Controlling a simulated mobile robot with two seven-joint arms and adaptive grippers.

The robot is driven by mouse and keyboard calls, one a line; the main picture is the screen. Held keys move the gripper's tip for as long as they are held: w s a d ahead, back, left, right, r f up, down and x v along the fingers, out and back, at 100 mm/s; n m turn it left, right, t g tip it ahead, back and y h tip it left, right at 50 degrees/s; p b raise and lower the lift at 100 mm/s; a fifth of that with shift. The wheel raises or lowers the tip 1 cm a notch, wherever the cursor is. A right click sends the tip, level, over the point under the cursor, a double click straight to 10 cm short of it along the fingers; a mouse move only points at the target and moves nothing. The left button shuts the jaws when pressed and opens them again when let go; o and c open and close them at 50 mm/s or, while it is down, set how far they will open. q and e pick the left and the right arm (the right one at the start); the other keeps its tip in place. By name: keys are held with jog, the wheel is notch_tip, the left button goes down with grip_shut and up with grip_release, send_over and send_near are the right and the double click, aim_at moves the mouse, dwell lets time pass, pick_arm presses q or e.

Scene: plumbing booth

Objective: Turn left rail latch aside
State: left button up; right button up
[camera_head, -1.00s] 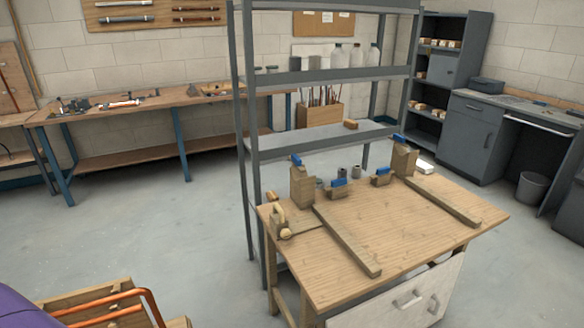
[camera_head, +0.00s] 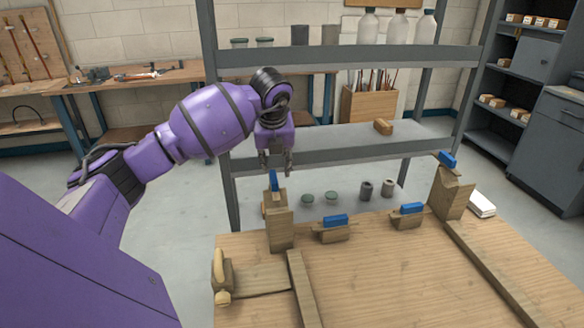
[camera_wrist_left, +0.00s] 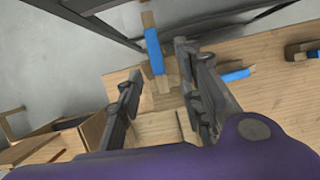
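The left rail latch (camera_head: 273,180) is a blue-wrapped wooden bar on top of the left wooden post (camera_head: 280,228), at the table's back left. It stands up along the post in the head view. In the left wrist view the blue latch (camera_wrist_left: 153,50) lies between the two fingers, toward their tips. My left gripper (camera_head: 276,163) is open, pointing down just above and around the latch's upper end. The left wrist view shows its fingers (camera_wrist_left: 158,62) apart; I cannot tell whether either touches the latch. My right gripper is in neither view.
The left rail (camera_head: 304,290) runs forward from the post; the right rail (camera_head: 490,270) runs from a right post (camera_head: 450,192) with its own blue latch (camera_head: 447,159). Two blue-topped blocks (camera_head: 334,220) (camera_head: 407,209) sit between. A grey shelf (camera_head: 345,150) stands behind the table.

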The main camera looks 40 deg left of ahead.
aim_at(273, 176)
pick_arm(q)
jog(key=shift+w+a+f, duration=0.7)
jog(key=shift+w+a, duration=0.1)
jog(key=shift+a, duration=0.15)
jog(key=x, duration=0.5)
jog(key=shift+s+f, duration=0.35)
jog(key=shift+w+a+f, duration=0.15)
jog(key=shift+f, duration=0.25)
jog(key=shift+c, duration=0.6)
grip_shut()
